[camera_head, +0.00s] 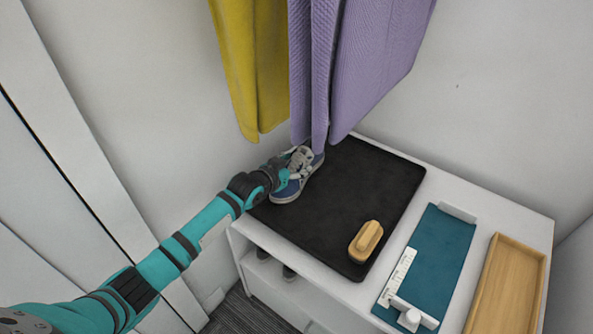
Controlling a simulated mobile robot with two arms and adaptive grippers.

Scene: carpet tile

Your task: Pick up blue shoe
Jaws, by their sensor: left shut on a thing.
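The blue shoe (286,192) with a pale sole is on the back left part of the black mat (345,190), on top of the white cabinet. My left gripper (291,168) reaches it from the left and is shut on its upper part. The gripper hides some of the shoe. I cannot tell whether the sole touches the mat or is slightly above it. My right gripper is not in view.
A purple cloth (365,60) and a yellow cloth (250,65) hang just above and behind the shoe. A wooden brush (366,241) lies on the mat. A teal board (440,255) and a wooden tray (510,285) are to the right. Dark shoes (289,272) show below the cabinet top.

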